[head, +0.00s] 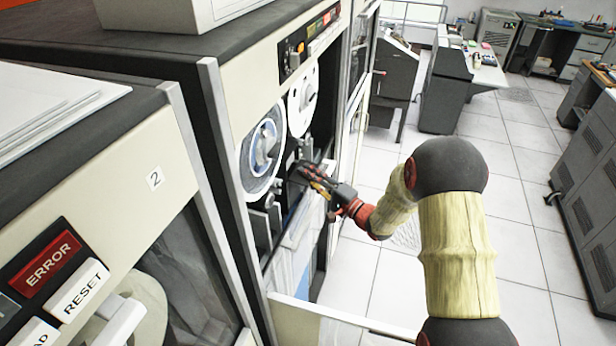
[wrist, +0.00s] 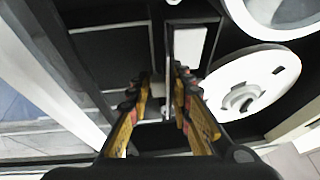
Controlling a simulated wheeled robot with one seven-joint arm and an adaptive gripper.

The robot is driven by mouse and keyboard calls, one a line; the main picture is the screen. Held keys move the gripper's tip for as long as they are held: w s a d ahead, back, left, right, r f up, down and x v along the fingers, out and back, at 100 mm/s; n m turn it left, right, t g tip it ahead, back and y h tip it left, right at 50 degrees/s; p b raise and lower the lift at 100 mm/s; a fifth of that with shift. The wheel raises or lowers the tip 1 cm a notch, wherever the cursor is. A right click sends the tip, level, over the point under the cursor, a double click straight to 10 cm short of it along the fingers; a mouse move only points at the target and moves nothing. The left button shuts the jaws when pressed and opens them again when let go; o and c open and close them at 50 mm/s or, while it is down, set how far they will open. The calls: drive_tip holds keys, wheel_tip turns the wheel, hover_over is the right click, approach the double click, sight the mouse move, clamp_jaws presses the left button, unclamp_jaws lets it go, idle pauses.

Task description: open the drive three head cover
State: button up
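The tape drive I am reaching into shows two reels, a lower one (head: 263,150) and an upper one (head: 303,100). My gripper (head: 300,172) is at the dark head area right of and below the lower reel. In the wrist view, my gripper (wrist: 162,75) has its yellow-and-black fingers apart, with a gap between the tips. A dark head cover (wrist: 112,55) with a pale edge lies ahead, next to a white panel (wrist: 188,45). A small grey piece shows between the fingers; I cannot tell whether they touch it. The cover's exact position is partly hidden by the fingers.
A beige panel (head: 330,320) juts out low in front of the drive. Tiled floor (head: 400,285) is open to the right; grey cabinets (head: 590,200) stand farther right.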

drive_tip(key=shift+f, duration=0.2)
clamp_jaws()
drive_tip(key=shift+s, duration=0.1)
drive_tip(key=shift+r+g+h+p, duration=0.3)
drive_tip(key=shift+r+p, duration=0.05)
drive_tip(key=shift+p, duration=0.45)
drive_tip(key=shift+r+n+p, duration=0.1)
drive_tip(key=shift+n+p, duration=0.2)
drive_tip(key=shift+p, duration=0.65)
drive_tip(key=shift+s+d+g+h+p, duration=0.1)
drive_tip(key=shift+g+h+p, duration=0.3)
drive_tip(key=shift+g+h, duration=0.1)
drive_tip(key=shift+f, duration=0.25)
drive_tip(key=shift+o, duration=1.3)
unclamp_jaws()
drive_tip(key=shift+o, duration=1)
drive_tip(key=shift+r, duration=0.25)
